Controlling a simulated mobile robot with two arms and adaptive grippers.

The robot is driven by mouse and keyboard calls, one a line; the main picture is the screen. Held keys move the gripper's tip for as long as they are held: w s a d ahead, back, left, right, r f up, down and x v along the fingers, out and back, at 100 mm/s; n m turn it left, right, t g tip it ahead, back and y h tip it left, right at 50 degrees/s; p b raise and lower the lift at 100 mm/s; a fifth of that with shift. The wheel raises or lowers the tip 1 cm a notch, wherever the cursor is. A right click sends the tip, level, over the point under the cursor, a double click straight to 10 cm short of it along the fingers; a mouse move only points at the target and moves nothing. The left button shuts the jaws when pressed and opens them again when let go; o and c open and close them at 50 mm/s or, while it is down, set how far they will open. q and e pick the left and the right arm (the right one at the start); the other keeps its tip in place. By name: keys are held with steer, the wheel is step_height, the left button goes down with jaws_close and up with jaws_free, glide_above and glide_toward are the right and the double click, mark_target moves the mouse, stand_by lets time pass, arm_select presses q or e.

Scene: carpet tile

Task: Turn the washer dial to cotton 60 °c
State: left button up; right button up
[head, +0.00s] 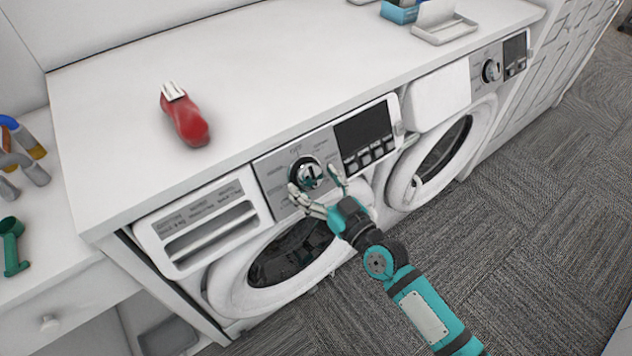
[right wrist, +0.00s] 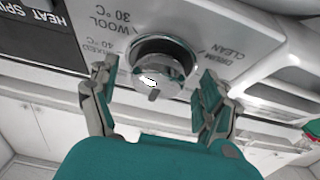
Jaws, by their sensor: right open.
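The washer dial (head: 306,172) is a round chrome knob in a dark ring on the grey control panel of the left front-loading machine. It also shows in the right wrist view (right wrist: 160,68), with printed labels around it, including "WOOL 30 °C" and "DRUM CLEAN". I cannot read a cotton 60 °C label. My right gripper (head: 318,191) is open in front of the dial, its fingers on either side of it. In the right wrist view the open gripper (right wrist: 158,92) frames the knob, and I cannot tell whether the fingers touch it. My left gripper is not in view.
A dark display (head: 365,129) with buttons sits right of the dial. A second machine with its own dial (head: 491,70) stands further right. A red object (head: 185,117) lies on the white countertop (head: 270,75). A blue box (head: 400,12) is at the back. Carpet (head: 520,220) is clear.

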steer(key=c, duration=1.2)
steer(key=shift+o, duration=0.2)
steer(key=shift+r+m+h+p, duration=0.15)
steer(key=shift+m+h+p, duration=0.15)
steer(key=shift+m+p, duration=0.35)
steer(key=m+h+p, duration=0.1)
steer(key=m+p, duration=0.1)
steer(key=m+t+h+p, duration=0.1)
steer(key=m+p, duration=0.1)
steer(key=m+h+p, duration=0.1)
steer(key=m+p, duration=0.1)
steer(key=m, duration=0.1)
steer(key=shift+s+a+r+p, duration=0.15)
steer(key=shift+s+a+p, duration=0.1)
steer(key=shift+a+p, duration=0.1)
steer(key=shift+a+m+h+p, duration=0.1)
steer(key=shift+m+h+p, duration=1)
steer(key=shift+m+p, duration=0.4)
steer(key=o, duration=1.2)
steer(key=shift+c, duration=0.2)
